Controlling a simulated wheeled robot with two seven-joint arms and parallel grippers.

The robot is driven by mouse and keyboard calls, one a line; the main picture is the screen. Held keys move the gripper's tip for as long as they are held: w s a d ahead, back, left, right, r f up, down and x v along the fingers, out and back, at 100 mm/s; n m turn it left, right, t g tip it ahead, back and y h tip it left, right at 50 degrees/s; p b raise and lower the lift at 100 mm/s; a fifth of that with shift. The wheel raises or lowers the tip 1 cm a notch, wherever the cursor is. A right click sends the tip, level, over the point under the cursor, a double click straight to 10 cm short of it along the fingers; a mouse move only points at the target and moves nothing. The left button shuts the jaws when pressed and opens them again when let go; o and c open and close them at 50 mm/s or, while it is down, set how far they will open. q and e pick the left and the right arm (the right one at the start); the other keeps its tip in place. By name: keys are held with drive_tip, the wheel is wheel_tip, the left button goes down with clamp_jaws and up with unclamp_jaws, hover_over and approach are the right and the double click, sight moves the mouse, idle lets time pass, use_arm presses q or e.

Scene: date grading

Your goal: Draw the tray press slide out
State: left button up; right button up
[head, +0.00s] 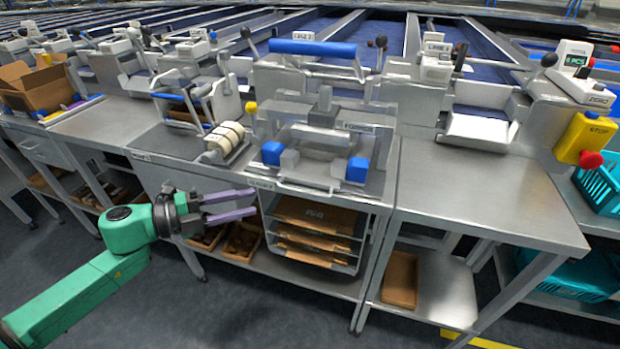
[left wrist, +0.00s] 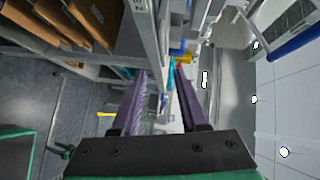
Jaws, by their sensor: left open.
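The tray press (head: 320,140) stands on the middle bench, a grey metal unit with blue blocks at its front left and right. Its slide has a pale bar handle (head: 305,191) along the front edge of the bench top. My left gripper (head: 255,201) has purple fingers and is open and empty. It is in front of the bench, left of the handle and apart from it in the picture. In the left wrist view the two fingers (left wrist: 163,78) are spread, with a bench edge beyond them.
Below the press is a rack of brown trays (head: 312,214). A bare steel bench top (head: 475,190) lies to the right, with a yellow stop box (head: 585,138) beyond it. White rollers (head: 226,137) stand left of the press. The floor in front is clear.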

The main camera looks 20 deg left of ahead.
sight(299, 192)
use_arm(q)
drive_tip(key=x, duration=0.2)
drive_tip(key=b+x, duration=0.1)
drive_tip(key=x, duration=0.4)
drive_tip(key=shift+d+r, duration=0.35)
drive_tip(key=shift+d, duration=0.05)
drive_tip(key=p+x, duration=0.1)
drive_tip(key=x, duration=0.4)
drive_tip(key=shift+w, duration=0.1)
drive_tip(key=shift+w+d+f, duration=0.15)
drive_tip(key=shift+w+d, duration=0.05)
drive_tip(key=shift+d, duration=0.1)
clamp_jaws()
use_arm(e)
drive_tip(key=shift+s+f, duration=0.15)
drive_tip(key=shift+s, duration=0.75)
